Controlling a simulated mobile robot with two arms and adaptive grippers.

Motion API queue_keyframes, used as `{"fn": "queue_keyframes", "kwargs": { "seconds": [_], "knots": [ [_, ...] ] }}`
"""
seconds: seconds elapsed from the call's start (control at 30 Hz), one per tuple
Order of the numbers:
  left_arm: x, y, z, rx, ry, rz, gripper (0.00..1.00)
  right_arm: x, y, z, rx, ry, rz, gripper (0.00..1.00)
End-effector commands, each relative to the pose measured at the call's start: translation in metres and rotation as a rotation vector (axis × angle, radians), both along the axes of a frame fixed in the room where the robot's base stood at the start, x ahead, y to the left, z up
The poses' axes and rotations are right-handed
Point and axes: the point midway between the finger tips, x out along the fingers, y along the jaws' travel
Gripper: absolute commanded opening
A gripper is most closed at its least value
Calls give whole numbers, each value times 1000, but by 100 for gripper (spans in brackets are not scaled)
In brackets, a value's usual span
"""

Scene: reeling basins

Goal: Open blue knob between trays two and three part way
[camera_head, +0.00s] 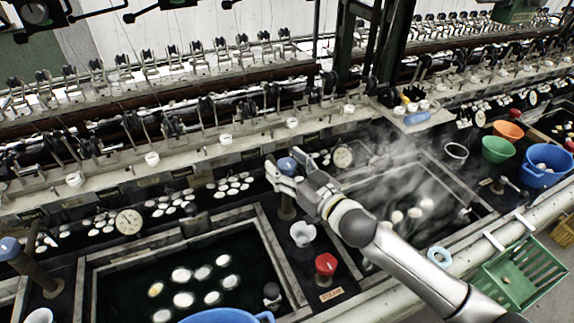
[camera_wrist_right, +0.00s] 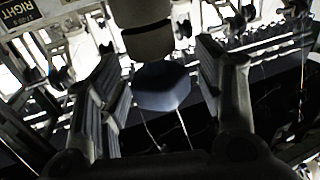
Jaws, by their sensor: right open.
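The blue knob (camera_head: 287,165) tops a dark post on the divider between two dark water trays, the left tray (camera_head: 262,225) and the steaming right tray (camera_head: 440,158). My right gripper (camera_head: 284,174) is open at the knob, its fingers on either side. In the right wrist view the blue knob (camera_wrist_right: 162,87) sits between the spread fingers (camera_wrist_right: 160,72), with gaps showing beside it. I cannot tell whether either finger touches it. My left gripper is not in view.
A red knob (camera_head: 326,263) and a white cup (camera_head: 303,234) stand on the same divider. Another blue knob (camera_head: 10,248) is at far left. A blue basin (camera_head: 228,316) is at the front. Reeling fittings and a rail (camera_head: 228,145) run behind.

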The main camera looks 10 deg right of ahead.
Motion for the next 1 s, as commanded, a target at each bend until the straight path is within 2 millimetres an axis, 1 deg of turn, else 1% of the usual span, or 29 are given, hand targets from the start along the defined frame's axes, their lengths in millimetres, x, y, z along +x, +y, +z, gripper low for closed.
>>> {"fn": "queue_keyframes", "kwargs": {
  "seconds": [0.13, 0.17, 0.5, 0.77, 1.0],
  "knots": [
    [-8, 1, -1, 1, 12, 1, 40, 0, 0, 0, 0, 0, 0, 61],
    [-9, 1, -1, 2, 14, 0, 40, 0, 0, 0, 0, 0, 0, 58],
    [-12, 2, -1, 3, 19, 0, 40, 0, 0, 0, 0, 0, 0, 15],
    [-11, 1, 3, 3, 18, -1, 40, 0, -1, 1, -3, 1, 26, 15],
    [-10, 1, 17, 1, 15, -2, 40, 1, -3, 3, -7, 0, 145, 15]
  ]
}}
